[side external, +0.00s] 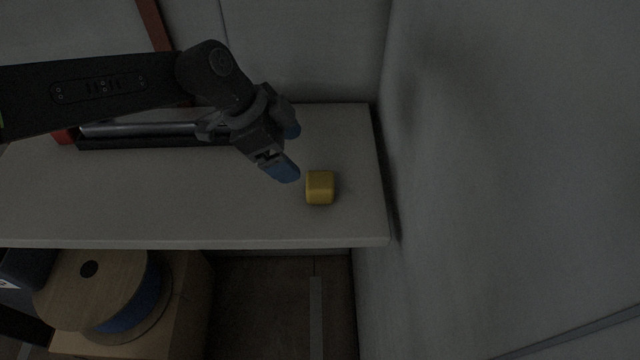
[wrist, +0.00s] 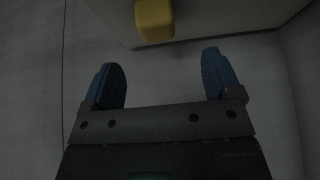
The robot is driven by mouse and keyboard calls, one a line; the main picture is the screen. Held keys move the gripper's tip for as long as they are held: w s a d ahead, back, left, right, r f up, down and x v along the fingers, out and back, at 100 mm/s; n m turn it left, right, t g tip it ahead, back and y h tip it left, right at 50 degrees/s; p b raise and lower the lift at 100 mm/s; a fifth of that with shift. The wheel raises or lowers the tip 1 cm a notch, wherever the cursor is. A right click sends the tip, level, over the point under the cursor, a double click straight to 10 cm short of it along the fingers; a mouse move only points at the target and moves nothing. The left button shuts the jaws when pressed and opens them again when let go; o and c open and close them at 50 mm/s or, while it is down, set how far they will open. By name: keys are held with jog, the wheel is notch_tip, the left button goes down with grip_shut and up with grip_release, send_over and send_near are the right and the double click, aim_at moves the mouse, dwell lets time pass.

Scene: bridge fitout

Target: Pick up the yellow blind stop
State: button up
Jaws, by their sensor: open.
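The yellow blind stop (side external: 320,188) is a small rounded block on the right part of the pale table (side external: 180,205). In the wrist view the yellow blind stop (wrist: 155,20) shows at the top edge, beyond the fingertips and cut off by the frame. My gripper (side external: 288,152) has blue fingertips and is to the upper left of the block in the side view, apart from it. In the wrist view my gripper (wrist: 163,75) is open, with nothing between its fingers.
A dark tray with a grey bar (side external: 150,129) lies at the back of the table, behind my gripper. A wall (side external: 480,180) rises close to the table's right edge. A wooden spool with blue winding (side external: 95,290) stands below the front edge. The table's front middle is clear.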

aim_at(317, 180)
jog(key=x, duration=0.4)
jog(key=shift+d+f, duration=0.2)
jog(key=shift+f, duration=0.15)
jog(key=shift+s+x, duration=0.15)
jog(key=shift+x, duration=1.2)
jog(key=shift+s+x, duration=0.15)
jog(key=shift+x, duration=1.2)
jog(key=shift+c, duration=0.2)
jog(key=shift+r, duration=0.1)
jog(key=c, duration=1)
